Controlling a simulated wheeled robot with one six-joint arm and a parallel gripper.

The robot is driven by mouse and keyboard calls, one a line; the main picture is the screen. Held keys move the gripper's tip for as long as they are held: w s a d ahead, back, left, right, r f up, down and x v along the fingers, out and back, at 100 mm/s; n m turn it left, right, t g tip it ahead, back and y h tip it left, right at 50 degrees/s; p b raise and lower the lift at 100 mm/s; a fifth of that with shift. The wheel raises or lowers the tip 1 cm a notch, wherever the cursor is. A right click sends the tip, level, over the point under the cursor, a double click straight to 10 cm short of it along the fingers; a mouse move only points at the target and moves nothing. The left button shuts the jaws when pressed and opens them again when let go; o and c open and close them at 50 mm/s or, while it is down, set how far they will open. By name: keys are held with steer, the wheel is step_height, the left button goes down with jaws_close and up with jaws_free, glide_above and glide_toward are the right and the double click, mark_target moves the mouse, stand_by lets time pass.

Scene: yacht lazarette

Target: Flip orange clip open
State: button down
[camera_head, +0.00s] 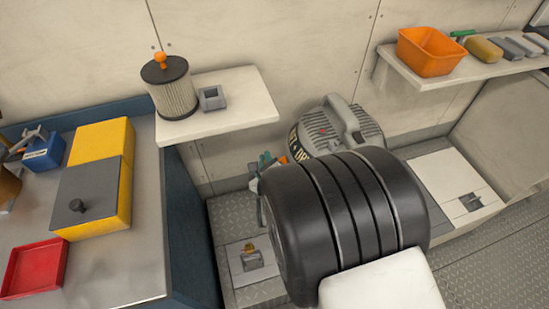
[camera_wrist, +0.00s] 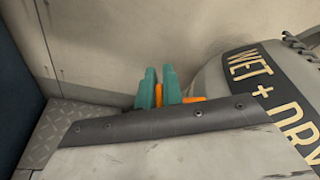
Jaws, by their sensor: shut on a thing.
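The orange clip (camera_wrist: 193,99) shows as a small orange piece at the teal fingers of my gripper (camera_wrist: 160,88) in the wrist view. The fingers are close together and shut on the clip, which they partly hide. In the head view my gripper (camera_head: 265,163) is at the left side of the grey wet-and-dry vacuum (camera_head: 335,128), with a bit of the clip (camera_head: 283,159) beside it. The vacuum's dark label (camera_wrist: 268,90) shows at the right in the wrist view. The clip's hinge and exact angle cannot be made out.
A wall shelf (camera_head: 240,105) with a filter (camera_head: 170,87) and a grey block (camera_head: 212,98) is at upper left. A bench (camera_head: 140,220) holds a yellow box (camera_head: 103,140) and a red tray (camera_head: 35,268). A right shelf (camera_head: 450,72) holds an orange bin (camera_head: 430,50).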

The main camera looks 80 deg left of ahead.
steer(key=shift+s+r+m, duration=0.1)
steer(key=shift+m, duration=0.2)
stand_by(0.4)
steer(key=c, duration=1.5)
jaws_free()
steer(key=shift+c, duration=0.2)
steer(key=v, duration=0.7)
steer(key=shift+d+r, duration=0.2)
steer(key=shift+d, duration=0.2)
steer(key=shift+s, duration=0.1)
